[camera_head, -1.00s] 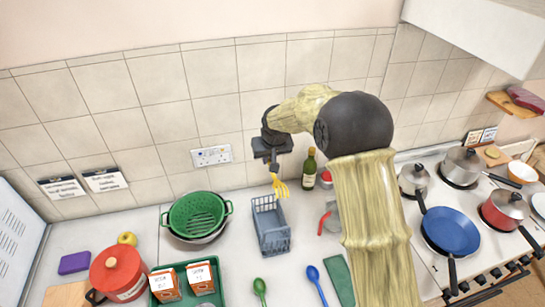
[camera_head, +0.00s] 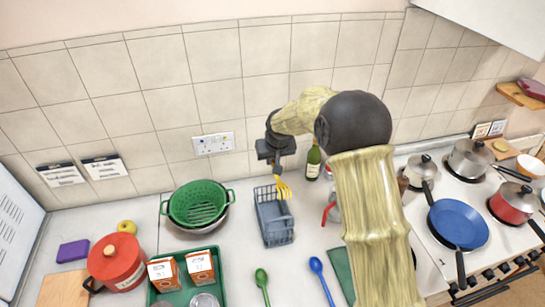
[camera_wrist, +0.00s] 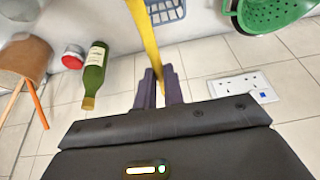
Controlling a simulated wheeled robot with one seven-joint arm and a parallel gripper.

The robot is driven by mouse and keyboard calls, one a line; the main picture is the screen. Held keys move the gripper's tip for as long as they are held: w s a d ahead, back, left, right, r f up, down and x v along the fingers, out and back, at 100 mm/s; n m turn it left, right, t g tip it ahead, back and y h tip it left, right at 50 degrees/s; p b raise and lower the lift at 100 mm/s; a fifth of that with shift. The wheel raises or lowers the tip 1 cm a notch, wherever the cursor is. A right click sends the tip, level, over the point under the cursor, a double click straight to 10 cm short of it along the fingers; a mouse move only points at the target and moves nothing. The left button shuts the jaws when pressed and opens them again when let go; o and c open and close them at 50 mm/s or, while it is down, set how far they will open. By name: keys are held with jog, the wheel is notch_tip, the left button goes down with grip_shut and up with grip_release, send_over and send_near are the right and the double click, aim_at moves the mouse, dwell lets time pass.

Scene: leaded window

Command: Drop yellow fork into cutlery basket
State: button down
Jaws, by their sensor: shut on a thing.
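My gripper (camera_head: 278,172) is shut on the yellow fork (camera_head: 284,190) and holds it tines down. In the head view the fork's tines overlap the far right part of the grey-blue cutlery basket (camera_head: 274,231); I cannot tell whether they are inside its rim. In the wrist view the fork (camera_wrist: 146,38) runs up from between my gripper's dark fingers (camera_wrist: 159,85), and its tines are out of frame. Part of the basket (camera_wrist: 168,10) shows beside it at the top edge. The basket stands upright on the counter.
A green colander (camera_head: 197,204) sits left of the basket. A green bottle (camera_head: 313,162) stands close behind on the right. A green spoon (camera_head: 262,284) and a blue spoon (camera_head: 320,274) lie in front. A wall socket (camera_head: 213,143) is behind.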

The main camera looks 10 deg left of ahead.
jog(key=c, duration=1.4)
grip_release()
jog(key=shift+c, duration=0.2)
jog(key=b+v, duration=0.5)
jog(key=v, duration=1.2)
jog(key=shift+s+r, duration=0.1)
jog(key=shift+s, duration=0.05)
